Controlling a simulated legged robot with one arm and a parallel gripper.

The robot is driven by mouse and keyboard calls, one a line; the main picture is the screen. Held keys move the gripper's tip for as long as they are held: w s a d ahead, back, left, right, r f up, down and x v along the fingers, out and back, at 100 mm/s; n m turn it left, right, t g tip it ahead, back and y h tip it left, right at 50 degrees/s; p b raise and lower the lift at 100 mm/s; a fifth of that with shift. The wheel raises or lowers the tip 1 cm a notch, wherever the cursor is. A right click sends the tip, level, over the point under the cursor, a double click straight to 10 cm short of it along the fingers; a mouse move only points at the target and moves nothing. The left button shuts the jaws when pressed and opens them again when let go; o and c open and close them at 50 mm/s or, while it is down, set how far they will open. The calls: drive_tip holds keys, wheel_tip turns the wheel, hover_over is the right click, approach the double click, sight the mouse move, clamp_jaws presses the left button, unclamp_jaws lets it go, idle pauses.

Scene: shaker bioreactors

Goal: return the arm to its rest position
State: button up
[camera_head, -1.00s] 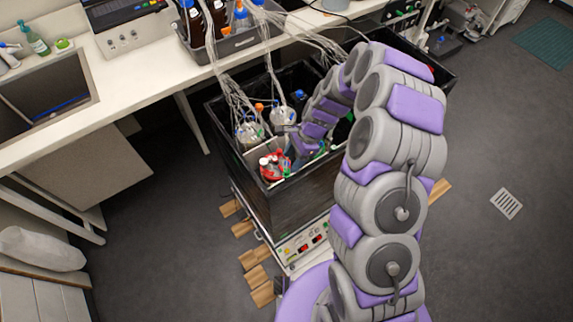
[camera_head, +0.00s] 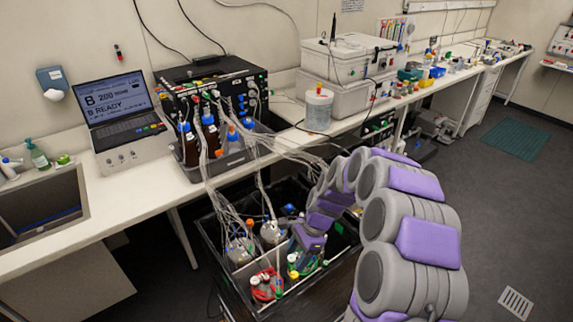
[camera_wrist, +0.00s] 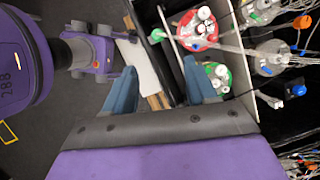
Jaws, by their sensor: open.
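My gripper (camera_wrist: 160,85) shows in the wrist view with its two blue-grey fingers spread apart and nothing between them. Beyond the fingers are the edge of the black shaker box and the floor. In the head view my arm bends over the black shaker box (camera_head: 215,235), and the gripper end (camera_head: 305,250) points down over its front part; the fingertips are hard to make out there. A red-capped vessel (camera_head: 266,285) and a green-ringed vessel (camera_head: 305,265) sit in the box close to the gripper. They also show in the wrist view, as the red vessel (camera_wrist: 192,28) and the green vessel (camera_wrist: 214,76).
Two clear vessels (camera_head: 240,248) with many tubes stand in the box behind the red one. Tubes run up to the bottle tray (camera_head: 225,160) and controller (camera_head: 215,90) on the bench. A laptop (camera_head: 115,100) and sink (camera_head: 40,215) are left. Open floor (camera_head: 500,220) lies right.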

drive_tip(key=s+d+r+n+h+b, duration=0.1)
drive_tip(key=s+d+r+n+h, duration=0.1)
drive_tip(key=s+r+n, duration=0.9)
drive_tip(key=s+d+r+n+h, duration=0.1)
drive_tip(key=s+d+r, duration=0.1)
drive_tip(key=s, duration=1)
drive_tip(key=s+d+r+n+h+b, duration=0.1)
drive_tip(key=s+d+r+n, duration=0.1)
drive_tip(key=s, duration=0.9)
drive_tip(key=shift+s+d+r, duration=0.35)
drive_tip(key=shift+d+r, duration=0.3)
drive_tip(key=shift+d, duration=0.55)
drive_tip(key=shift+w, duration=0.15)
